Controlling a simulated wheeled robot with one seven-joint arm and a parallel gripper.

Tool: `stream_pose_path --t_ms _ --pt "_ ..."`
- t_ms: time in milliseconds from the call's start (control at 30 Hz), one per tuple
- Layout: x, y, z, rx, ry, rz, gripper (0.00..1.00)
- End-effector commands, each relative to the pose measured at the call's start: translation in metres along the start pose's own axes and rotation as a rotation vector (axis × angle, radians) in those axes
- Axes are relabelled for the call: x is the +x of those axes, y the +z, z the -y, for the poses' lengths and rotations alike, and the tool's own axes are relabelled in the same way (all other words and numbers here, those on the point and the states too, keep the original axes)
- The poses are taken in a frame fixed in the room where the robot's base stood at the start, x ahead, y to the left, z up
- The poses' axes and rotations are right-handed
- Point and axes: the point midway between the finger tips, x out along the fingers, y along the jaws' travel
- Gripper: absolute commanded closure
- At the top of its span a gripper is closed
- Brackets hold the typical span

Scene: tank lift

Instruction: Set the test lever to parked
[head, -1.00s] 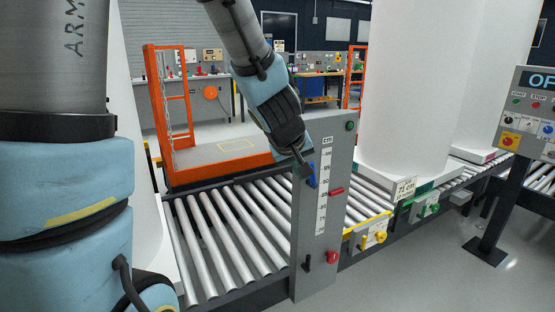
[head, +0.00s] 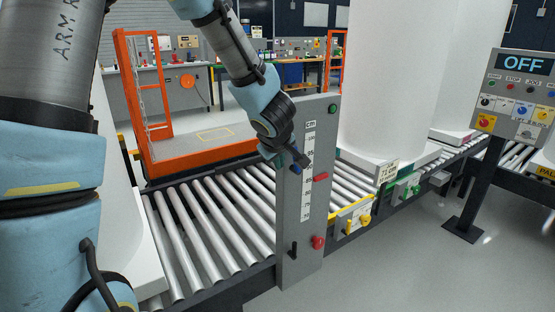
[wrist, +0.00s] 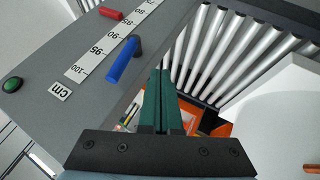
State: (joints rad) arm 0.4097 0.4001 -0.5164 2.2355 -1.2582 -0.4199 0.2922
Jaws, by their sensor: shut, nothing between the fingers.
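No readable label marks the test lever. A grey scale post (head: 293,215) carries a small black lever (head: 293,251) low on its face, pointing up, with a red knob (head: 318,242) beside it. Higher up are a red pointer (head: 320,177) and a blue handle (head: 297,169), which also shows in the wrist view (wrist: 123,61). My gripper (head: 302,160) is at the upper part of the post, near the blue handle. In the wrist view its green fingers (wrist: 161,74) are together and empty, to the right of the blue handle and apart from it.
A roller conveyor (head: 205,235) runs behind the post. A white tank (head: 385,85) stands behind it to the right. A control panel (head: 521,100) reading OFF stands at far right. An orange frame (head: 128,90) is at left. Open floor (head: 400,270) lies front right.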

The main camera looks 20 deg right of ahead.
Motion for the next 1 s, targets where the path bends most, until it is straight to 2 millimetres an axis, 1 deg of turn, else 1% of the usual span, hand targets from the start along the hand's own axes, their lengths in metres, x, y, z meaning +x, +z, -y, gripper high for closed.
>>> stream_pose_path --t_ms 100,267,400,767,1000 --pt "0.005 -0.003 -0.019 0.000 0.002 0.002 1.00" --pt "0.012 -0.004 -0.033 0.000 0.001 0.001 1.00" --pt "0.014 -0.004 -0.037 0.000 0.000 0.001 1.00" --pt "0.014 -0.004 -0.039 0.001 0.000 0.001 1.00" --pt "0.014 -0.006 -0.058 0.002 0.001 0.003 1.00"
